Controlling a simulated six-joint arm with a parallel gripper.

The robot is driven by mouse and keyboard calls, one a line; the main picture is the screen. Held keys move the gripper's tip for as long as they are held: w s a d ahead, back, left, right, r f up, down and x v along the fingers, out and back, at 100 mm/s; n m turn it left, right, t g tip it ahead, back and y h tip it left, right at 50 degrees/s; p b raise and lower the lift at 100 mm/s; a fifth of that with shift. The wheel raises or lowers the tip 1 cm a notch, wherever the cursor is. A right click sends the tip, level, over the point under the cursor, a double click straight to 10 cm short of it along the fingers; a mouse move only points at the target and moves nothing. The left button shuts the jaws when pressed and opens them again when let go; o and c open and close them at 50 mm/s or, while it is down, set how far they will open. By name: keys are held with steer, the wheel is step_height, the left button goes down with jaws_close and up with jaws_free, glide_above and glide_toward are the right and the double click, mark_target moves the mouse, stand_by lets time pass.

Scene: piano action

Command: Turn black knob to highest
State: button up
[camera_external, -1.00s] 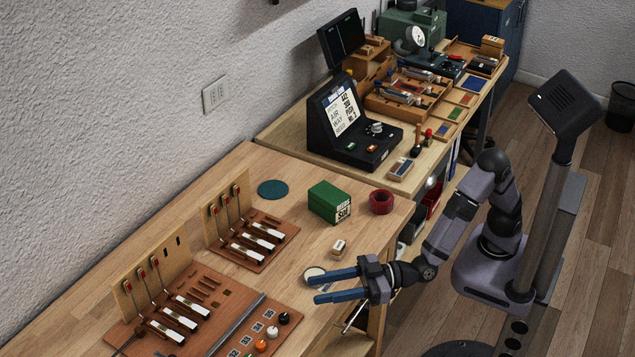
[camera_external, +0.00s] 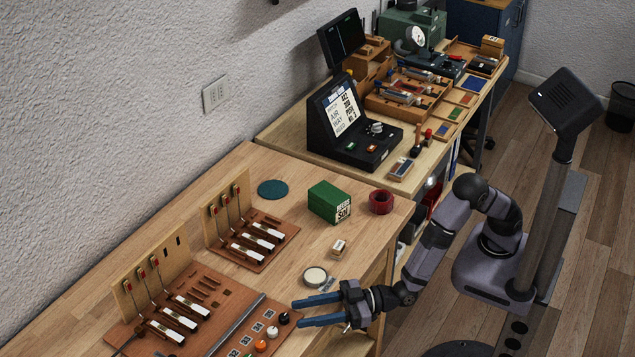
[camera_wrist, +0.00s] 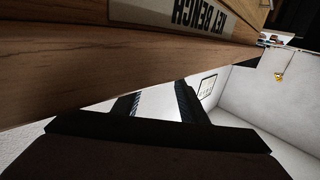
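The black knob (camera_external: 284,318) stands on the brown panel (camera_external: 218,312) near its right edge, at the upper right end of a row of knobs. My gripper (camera_external: 297,313) is open and empty, with its two blue fingers apart and pointing left. In the external view its fingertips are just right of the black knob, and I see no contact. How far they are above or in front of the knob is hard to tell. In the wrist view, my dark fingers (camera_wrist: 158,103) are apart with nothing between them; the knob is not visible there.
White (camera_external: 272,331) and orange (camera_external: 261,346) knobs sit close beside the black one. A metal rod (camera_external: 236,324) lies to their left. A round tin (camera_external: 315,276) and small block (camera_external: 339,247) are behind my gripper. The wooden bench edge (camera_wrist: 120,68) fills the upper wrist view.

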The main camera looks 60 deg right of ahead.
mark_target(290, 310)
steer(key=shift+x, duration=1.55)
jaws_close()
